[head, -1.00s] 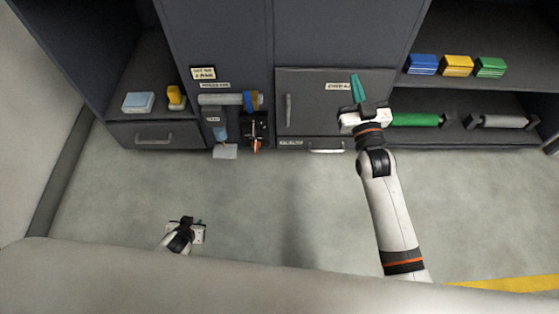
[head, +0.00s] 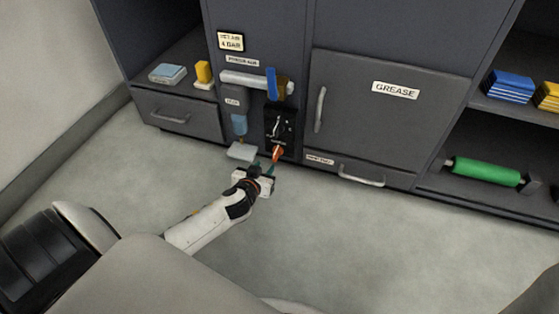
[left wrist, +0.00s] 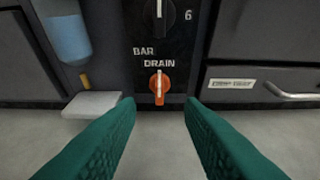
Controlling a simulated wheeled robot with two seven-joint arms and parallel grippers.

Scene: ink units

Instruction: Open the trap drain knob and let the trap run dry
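The orange drain knob (head: 277,153) sits low on a black panel, under the word DRAIN. In the left wrist view the knob (left wrist: 160,88) has its white mark upright. The trap's blue bowl (head: 240,124) hangs left of the panel, and also shows in the left wrist view (left wrist: 68,38); I cannot tell its liquid level. A pale tray (head: 241,151) lies below the bowl. My left gripper (head: 266,166) is close in front of the knob. Its green fingers (left wrist: 160,103) are open and apart, with the knob seen between them, not gripped. My right gripper is out of view.
A black dial (left wrist: 160,14) marked BAR is above the knob. A blue lever (head: 271,84) is on the pipe above. The grease cabinet (head: 385,125) with handles stands to the right. A drawer (head: 178,116) is at left. The floor is clear.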

